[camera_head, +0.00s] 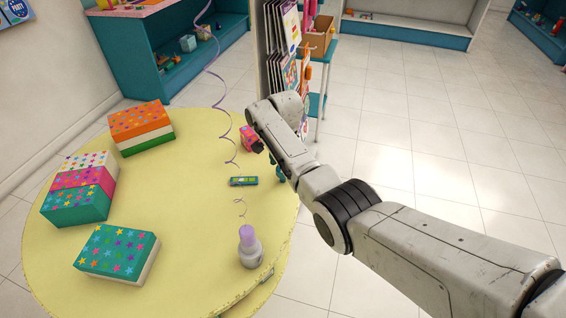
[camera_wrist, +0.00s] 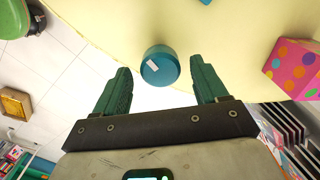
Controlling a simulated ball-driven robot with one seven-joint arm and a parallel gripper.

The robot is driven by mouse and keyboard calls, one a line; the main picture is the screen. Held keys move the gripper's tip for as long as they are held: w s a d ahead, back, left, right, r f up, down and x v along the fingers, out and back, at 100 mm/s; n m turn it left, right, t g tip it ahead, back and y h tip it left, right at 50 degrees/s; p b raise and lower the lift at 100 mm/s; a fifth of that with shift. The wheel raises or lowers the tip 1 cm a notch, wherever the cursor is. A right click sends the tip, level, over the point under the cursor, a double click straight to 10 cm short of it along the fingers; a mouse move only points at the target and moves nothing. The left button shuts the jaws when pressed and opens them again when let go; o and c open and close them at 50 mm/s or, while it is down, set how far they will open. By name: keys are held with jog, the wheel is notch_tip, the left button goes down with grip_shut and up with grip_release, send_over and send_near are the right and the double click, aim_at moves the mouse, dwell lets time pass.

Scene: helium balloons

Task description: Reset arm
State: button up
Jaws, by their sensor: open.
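My arm reaches in from the lower right over the right edge of the round yellow table (camera_head: 190,190) in the head view. My gripper (camera_wrist: 161,66) is open in the wrist view, with its two green fingers spread apart. A teal round object (camera_wrist: 160,68) with a small white label shows in the gap between the fingertips, at the table's edge. It touches neither finger in the picture; I cannot tell how far beyond them it is. In the head view my wrist hides most of the gripper.
A pink dotted box (camera_head: 249,137) stands close to my wrist. A purple-capped bottle (camera_head: 249,247), a small green item (camera_head: 243,181) and a curly ribbon (camera_head: 222,110) are on or over the table. Stacked star boxes (camera_head: 80,190) are at left. Floor at right is clear.

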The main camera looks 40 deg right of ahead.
notch_tip(320, 180, up, 4)
jog(key=shift+f+p, duration=0.15)
jog(key=shift+p, duration=1.1)
jog(key=shift+f, duration=0.1)
